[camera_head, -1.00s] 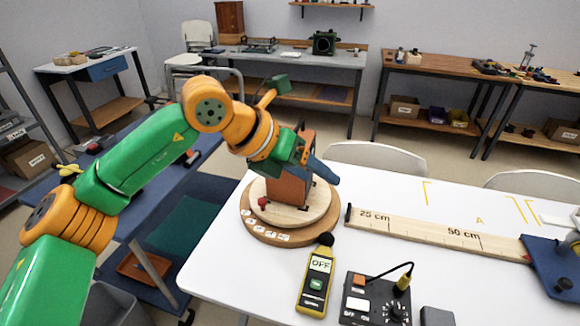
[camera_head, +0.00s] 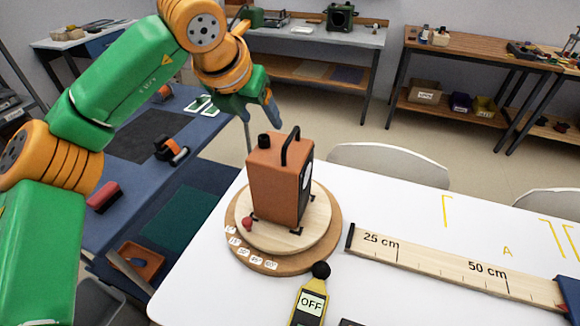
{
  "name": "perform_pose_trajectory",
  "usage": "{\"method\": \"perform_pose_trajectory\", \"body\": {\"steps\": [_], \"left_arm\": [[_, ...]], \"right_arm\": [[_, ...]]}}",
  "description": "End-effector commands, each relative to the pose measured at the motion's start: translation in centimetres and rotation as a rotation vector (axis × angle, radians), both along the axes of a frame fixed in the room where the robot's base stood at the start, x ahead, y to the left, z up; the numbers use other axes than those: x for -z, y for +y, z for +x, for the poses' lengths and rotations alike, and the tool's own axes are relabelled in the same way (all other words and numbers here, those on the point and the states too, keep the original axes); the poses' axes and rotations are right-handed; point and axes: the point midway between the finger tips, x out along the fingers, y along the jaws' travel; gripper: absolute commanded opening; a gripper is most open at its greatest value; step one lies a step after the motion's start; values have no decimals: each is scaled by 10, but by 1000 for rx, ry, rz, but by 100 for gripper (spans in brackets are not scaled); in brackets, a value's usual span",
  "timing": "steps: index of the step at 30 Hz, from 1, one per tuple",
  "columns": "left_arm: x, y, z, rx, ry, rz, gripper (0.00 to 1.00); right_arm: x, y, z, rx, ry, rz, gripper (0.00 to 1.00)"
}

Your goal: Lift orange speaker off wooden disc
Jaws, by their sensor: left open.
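The orange speaker (camera_head: 276,184) stands upright on the round wooden disc (camera_head: 318,232) at the left end of the white table. It has a black handle on top, a black knob at its top left and a dark front facing right. A small red ball-like part sits at its lower left. My left gripper (camera_head: 258,112) is open and empty, above and behind the speaker to its left, apart from it. My right gripper is not in view.
A yellow meter reading OFF (camera_head: 309,305) stands in front of the disc. A wooden ruler board (camera_head: 440,262) runs right from the disc. A chair back (camera_head: 388,163) is behind the table. A blue bench (camera_head: 125,190) holding tools lies left.

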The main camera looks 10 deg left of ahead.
Motion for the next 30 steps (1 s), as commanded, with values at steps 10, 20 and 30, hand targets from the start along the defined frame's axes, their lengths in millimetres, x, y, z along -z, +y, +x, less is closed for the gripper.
{"method": "perform_pose_trajectory", "body": {"steps": [10, 20, 30], "left_arm": [[53, 3, 24, 2, 4, 0, 65], [60, 2, 28, 1, 1, 0, 49], [60, 2, 27, 1, 1, 0, 0]], "right_arm": [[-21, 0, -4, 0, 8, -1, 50], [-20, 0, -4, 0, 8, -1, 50], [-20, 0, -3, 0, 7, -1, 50]]}}
